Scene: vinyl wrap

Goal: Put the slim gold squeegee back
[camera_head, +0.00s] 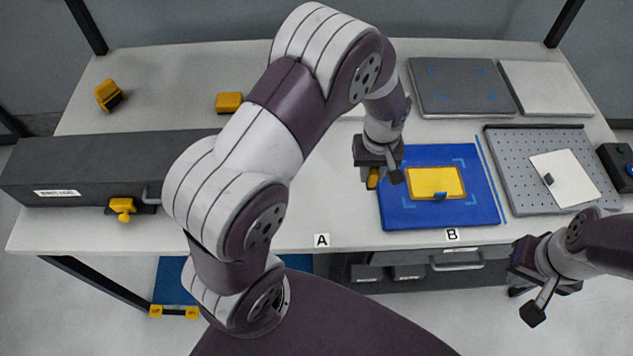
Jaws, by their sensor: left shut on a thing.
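My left gripper (380,176) is at the left edge of the blue mat (400,212), pointing down. It is shut on a small gold piece (372,178), which looks like the slim gold squeegee; the fingers and arm hide most of it. My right gripper (524,301) is at the lower right, in front of the table edge, with its fingers apart and nothing seen between them. Other yellow tools show: one with a dark edge (108,95) at the back left, a block (229,102) at the back, and a yellow piece (122,208) at the front left.
A yellow sheet (433,180) with a small blue piece (440,196) lies on the mat. A perforated tray (507,165) holds a white card (565,180). A long dark box (80,165) stands left. Grey (460,85) and white (545,88) panels lie behind. A drawer (455,268) is below.

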